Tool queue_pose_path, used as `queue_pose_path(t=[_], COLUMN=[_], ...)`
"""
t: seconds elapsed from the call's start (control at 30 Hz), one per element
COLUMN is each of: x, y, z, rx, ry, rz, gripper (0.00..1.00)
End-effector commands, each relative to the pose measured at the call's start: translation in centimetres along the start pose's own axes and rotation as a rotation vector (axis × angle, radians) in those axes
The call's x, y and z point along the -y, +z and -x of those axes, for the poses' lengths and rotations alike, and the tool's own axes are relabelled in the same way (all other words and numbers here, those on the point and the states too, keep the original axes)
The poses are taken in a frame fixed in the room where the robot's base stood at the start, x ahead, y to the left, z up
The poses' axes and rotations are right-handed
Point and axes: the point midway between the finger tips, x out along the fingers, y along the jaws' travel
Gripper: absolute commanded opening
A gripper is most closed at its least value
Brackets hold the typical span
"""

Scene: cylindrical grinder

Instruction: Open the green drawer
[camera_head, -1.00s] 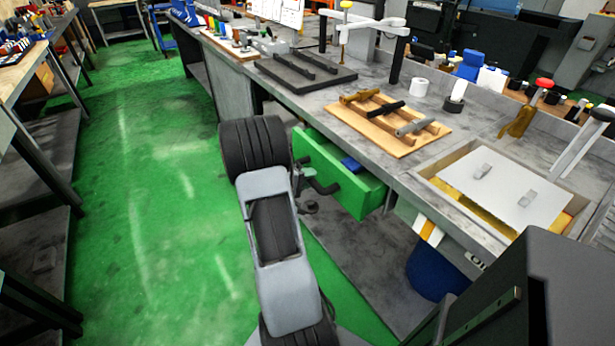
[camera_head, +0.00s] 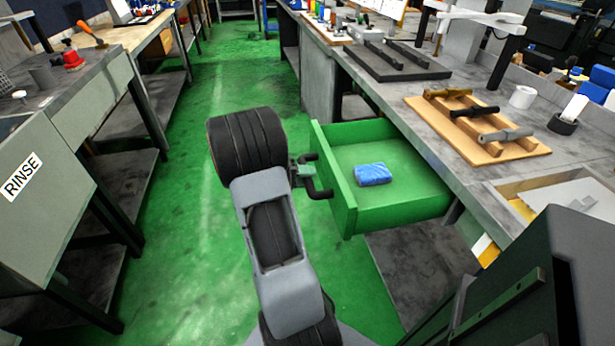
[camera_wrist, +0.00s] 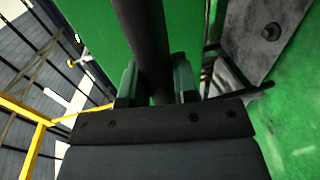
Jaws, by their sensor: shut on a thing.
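The green drawer (camera_head: 400,212) is pulled well out from under the grey workbench in the head view. A blue item (camera_head: 372,174) lies inside it on the drawer floor. The dark bar handle (camera_head: 322,180) is on the drawer's front. My gripper (camera_head: 308,172) is at the handle, shut on it. In the wrist view, the two fingers of my gripper (camera_wrist: 158,85) stand on either side of the dark handle bar (camera_wrist: 147,45). The green drawer front (camera_wrist: 92,25) shows behind it. The far end of the handle is hidden from the head view by my gripper.
The grey workbench (camera_head: 455,150) holds a wooden rack with tools (camera_head: 480,128) and a dark plate (camera_head: 395,62). A bench marked RINSE (camera_head: 40,185) stands at the left. The green floor (camera_head: 185,240) between them is clear.

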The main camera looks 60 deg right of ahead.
Motion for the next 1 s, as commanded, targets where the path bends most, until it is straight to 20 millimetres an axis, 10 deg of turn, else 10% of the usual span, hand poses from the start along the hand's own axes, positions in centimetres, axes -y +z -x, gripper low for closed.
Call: queue_pose_path(t=[0.43,0.47,0.7,1.0], x=[0.09,0.1,0.08,0.04], y=[0.1,0.1,0.05,-0.01], z=[0.15,0.16,0.19,0.47], rx=[0.008,0.008,0.005,0.003], ry=[0.0,0.0,0.0,0.0], rz=[0.0,0.0,0.0,-0.001], gripper=[0.0,0.28,0.51,0.52])
